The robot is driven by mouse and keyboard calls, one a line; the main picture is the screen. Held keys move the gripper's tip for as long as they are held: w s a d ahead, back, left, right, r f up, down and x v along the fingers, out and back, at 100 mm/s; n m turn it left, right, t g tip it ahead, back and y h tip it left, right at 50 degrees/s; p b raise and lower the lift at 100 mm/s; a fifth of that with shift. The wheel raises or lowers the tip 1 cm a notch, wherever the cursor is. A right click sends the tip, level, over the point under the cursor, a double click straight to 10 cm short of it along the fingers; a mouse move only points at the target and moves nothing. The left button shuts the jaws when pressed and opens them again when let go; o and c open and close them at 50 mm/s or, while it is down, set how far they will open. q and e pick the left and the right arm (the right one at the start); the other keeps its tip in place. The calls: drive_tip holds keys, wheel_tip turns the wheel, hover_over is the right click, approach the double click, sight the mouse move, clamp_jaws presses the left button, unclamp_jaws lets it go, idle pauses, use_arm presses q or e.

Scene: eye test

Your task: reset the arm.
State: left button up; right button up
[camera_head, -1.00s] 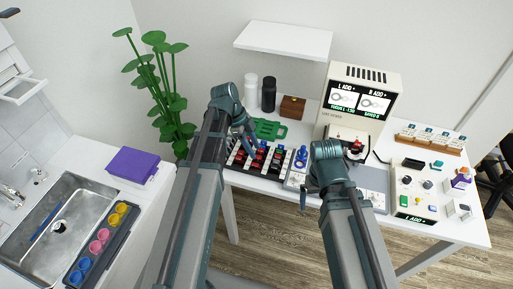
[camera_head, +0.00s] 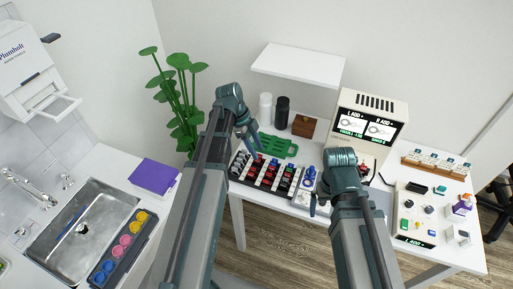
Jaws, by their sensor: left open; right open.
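My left gripper (camera_head: 252,146) hangs at the end of the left arm, over the left part of a rack of red, black and white pieces (camera_head: 268,172) on the white table. Its jaws are open, and I see nothing held in them. My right gripper (camera_head: 316,200) is by the right end of that rack, in front of the cream machine (camera_head: 372,103) with two screens. It is open, but partly hidden behind its own wrist and arm. Both arms reach forward from the bottom of the view.
A green tray (camera_head: 278,146), two bottles and a brown box (camera_head: 304,126) stand behind the rack. A control box (camera_head: 415,214) is at the right. At the left are a sink (camera_head: 72,248), a purple-topped box (camera_head: 154,176) and a tray of coloured cups (camera_head: 101,272). A plant (camera_head: 180,100) stands behind.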

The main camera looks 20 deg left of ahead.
idle(0.3)
use_arm(q)
drive_tip(key=s+d+f+n+y, duration=0.1)
drive_tip(key=s+d+n+y, duration=0.5)
drive_tip(key=s+d+n, duration=0.8)
drive_tip(key=shift+s+d+f+n, duration=0.25)
drive_tip(key=shift+d+f+n, duration=0.05)
drive_tip(key=shift+d, duration=0.6)
idle(0.8)
